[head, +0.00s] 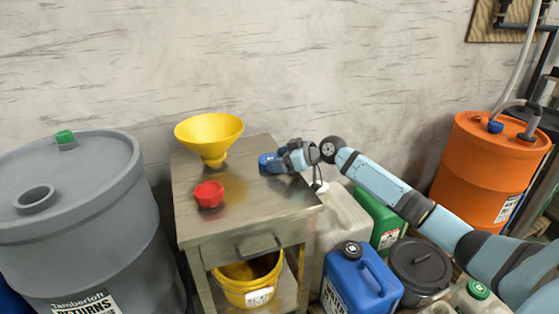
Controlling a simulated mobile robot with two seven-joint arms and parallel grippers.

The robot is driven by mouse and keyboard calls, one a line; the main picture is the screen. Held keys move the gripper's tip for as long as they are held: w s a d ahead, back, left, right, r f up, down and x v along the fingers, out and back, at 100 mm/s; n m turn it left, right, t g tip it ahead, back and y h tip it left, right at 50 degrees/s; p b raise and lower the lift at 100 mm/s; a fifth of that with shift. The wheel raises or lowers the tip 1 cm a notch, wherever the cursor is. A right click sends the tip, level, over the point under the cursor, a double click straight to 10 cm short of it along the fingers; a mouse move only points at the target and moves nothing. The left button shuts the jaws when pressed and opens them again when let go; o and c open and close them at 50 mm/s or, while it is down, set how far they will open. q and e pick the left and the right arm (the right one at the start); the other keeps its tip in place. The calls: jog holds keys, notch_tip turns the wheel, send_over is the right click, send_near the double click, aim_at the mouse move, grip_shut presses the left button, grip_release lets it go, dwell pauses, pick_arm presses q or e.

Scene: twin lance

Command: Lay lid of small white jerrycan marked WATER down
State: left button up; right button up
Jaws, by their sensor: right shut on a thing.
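My right gripper (284,160) reaches in from the right over the back right of the metal table (245,205). It is shut on a blue lid (268,162), partly hidden by the fingers. The lid is at or just above the tabletop; I cannot tell whether it touches. A whitish jerrycan (343,220) stands on the floor right of the table, partly behind my arm and other cans. No WATER marking is readable on it. My left gripper is out of view.
A yellow funnel (210,135) and a red cap (209,194) stand on the table; its front right is clear. A yellow bucket (248,281) is below. A grey drum (75,215) stands left, a blue jerrycan (360,278) front right, an orange drum (490,170) right.

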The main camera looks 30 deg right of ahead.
jog(key=shift+f, duration=0.15)
jog(key=o, duration=0.9)
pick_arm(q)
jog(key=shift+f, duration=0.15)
pick_arm(e)
jog(key=shift+r, duration=0.25)
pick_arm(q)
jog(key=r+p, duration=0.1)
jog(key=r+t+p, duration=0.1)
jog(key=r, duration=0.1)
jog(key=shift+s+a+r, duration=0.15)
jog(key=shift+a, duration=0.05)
pick_arm(e)
jog(key=v, duration=1.2)
jog(key=shift+f, duration=0.2)
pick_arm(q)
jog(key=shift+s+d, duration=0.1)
pick_arm(e)
jog(key=shift+d, duration=0.1)
